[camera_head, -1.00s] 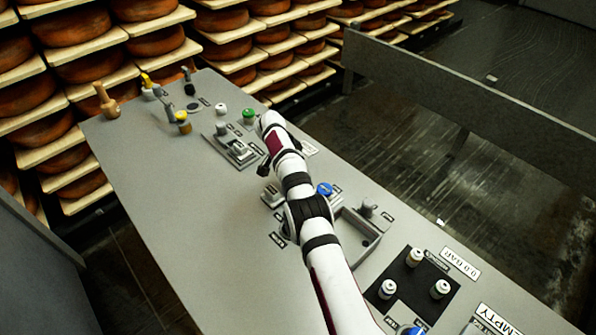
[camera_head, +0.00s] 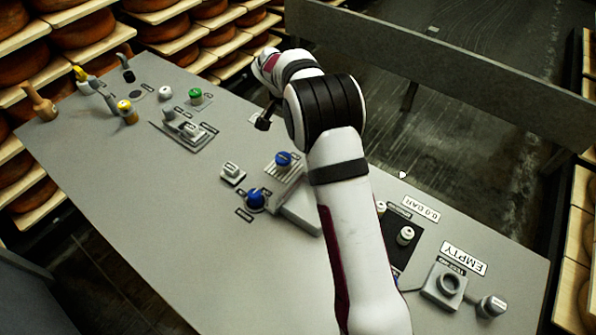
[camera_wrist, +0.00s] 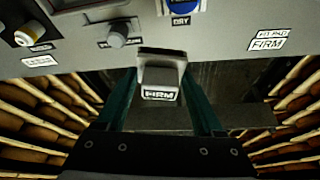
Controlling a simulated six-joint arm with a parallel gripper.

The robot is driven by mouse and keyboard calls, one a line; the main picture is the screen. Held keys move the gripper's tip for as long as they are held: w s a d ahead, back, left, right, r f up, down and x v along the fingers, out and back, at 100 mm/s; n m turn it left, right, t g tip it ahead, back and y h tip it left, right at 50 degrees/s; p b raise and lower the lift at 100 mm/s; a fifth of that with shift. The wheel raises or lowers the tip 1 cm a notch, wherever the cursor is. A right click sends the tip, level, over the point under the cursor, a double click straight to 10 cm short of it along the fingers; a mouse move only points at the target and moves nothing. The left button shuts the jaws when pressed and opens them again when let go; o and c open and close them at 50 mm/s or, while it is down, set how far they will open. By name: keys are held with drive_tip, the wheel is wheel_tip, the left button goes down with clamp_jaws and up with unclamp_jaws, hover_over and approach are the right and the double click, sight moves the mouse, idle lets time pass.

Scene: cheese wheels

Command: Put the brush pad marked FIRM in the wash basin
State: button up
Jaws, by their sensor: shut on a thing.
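The brush pad marked FIRM (camera_wrist: 161,78) is a small grey block in the wrist view, with a FIRM label on its lower face. My gripper (camera_wrist: 160,70) is shut on it, one teal finger at each side. In the head view my arm hides most of the gripper, and I cannot make out the pad there. A grey box-like tray (camera_head: 298,208), possibly the wash basin, stands on the bench partly behind my arm. Its inside is hidden and no basin label is readable.
A PAD FIRM label (camera_wrist: 268,40) and a DRY label (camera_wrist: 181,21) show in the wrist view. The bench's left front is clear.

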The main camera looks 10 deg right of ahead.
drive_tip(key=s+d+m+g, duration=0.3)
drive_tip(key=s+d+m, duration=0.1)
drive_tip(key=s+m, duration=0.5)
drive_tip(key=s+d+m+g, duration=0.3)
drive_tip(key=s+d+m, duration=0.25)
drive_tip(key=s, duration=0.55)
hover_over(297, 203)
drive_tip(key=s+d, duration=0.2)
drive_tip(key=d, duration=0.1)
drive_tip(key=shift+m+y, duration=0.3)
drive_tip(key=shift+m, duration=0.15)
wheel_tip(297, 203, down, 6)
drive_tip(key=shift+w+d, duration=0.1)
drive_tip(key=shift+w, duration=0.05)
drive_tip(key=shift+f, duration=2.05)
drive_tip(key=shift+f, duration=0.15)
drive_tip(key=o, duration=1.1)
